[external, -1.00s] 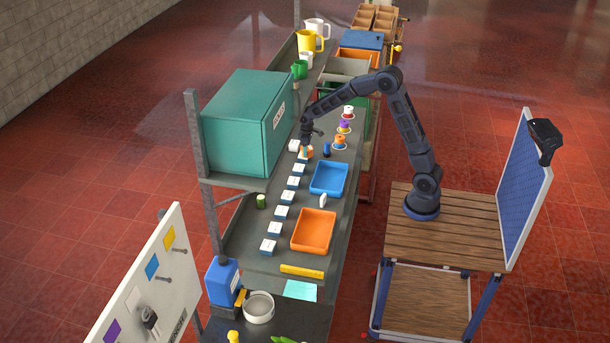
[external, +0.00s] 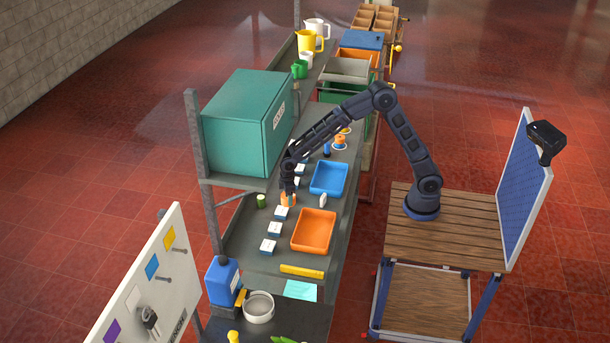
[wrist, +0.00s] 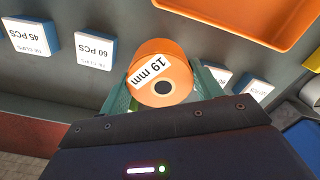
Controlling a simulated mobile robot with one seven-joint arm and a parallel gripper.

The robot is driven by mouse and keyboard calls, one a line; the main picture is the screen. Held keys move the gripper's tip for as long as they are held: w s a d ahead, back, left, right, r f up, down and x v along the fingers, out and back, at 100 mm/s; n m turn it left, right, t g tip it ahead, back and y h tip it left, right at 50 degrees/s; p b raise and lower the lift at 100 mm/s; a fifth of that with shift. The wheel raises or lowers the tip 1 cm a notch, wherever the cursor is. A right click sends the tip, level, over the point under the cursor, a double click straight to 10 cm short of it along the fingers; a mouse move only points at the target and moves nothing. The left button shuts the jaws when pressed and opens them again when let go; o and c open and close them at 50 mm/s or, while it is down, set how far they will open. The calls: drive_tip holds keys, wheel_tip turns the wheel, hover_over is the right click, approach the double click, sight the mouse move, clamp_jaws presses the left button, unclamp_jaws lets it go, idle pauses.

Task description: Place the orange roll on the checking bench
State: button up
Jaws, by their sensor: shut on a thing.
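The orange roll (wrist: 162,78) with a white "19 mm" label is between the green fingers of my gripper (wrist: 160,95) in the wrist view. My gripper is shut on it. In the external view my gripper (external: 288,192) and the roll (external: 288,200) are over the row of white label blocks, left of the trays. I cannot tell whether the roll touches the surface. The long grey bench (external: 262,225) runs below it; which part is the checking bench is not clearly marked. Another orange roll (external: 340,140) stands farther back.
White label blocks (external: 274,229) line the bench's left side; two read "60 PCS" and "45 PCS". A blue tray (external: 328,178) and an orange tray (external: 315,230) lie to the right. A teal cabinet (external: 235,130) overhangs the left. A green cylinder (external: 262,201) stands close by.

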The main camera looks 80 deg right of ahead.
drive_tip(key=s+a+n, duration=0.1)
drive_tip(key=a, duration=1.4)
drive_tip(key=s+a+r+n, duration=0.2)
drive_tip(key=s+a, duration=0.5)
drive_tip(key=a, duration=0.6)
drive_tip(key=s+a+r+n, duration=0.25)
drive_tip(key=s+a, duration=0.35)
drive_tip(key=a, duration=0.7)
drive_tip(key=s+a+r+n, duration=0.25)
drive_tip(key=s+a, duration=0.45)
drive_tip(key=a, duration=0.5)
drive_tip(key=shift+m, duration=0.5)
drive_tip(key=f, duration=1.9)
drive_tip(key=shift+w+a+f, duration=0.2)
drive_tip(key=shift+f, duration=0.15)
drive_tip(key=shift+f, duration=0.1)
drive_tip(key=o, duration=1.1)
drive_tip(key=shift+c, duration=0.2)
wheel_tip(320, 180, up, 12)
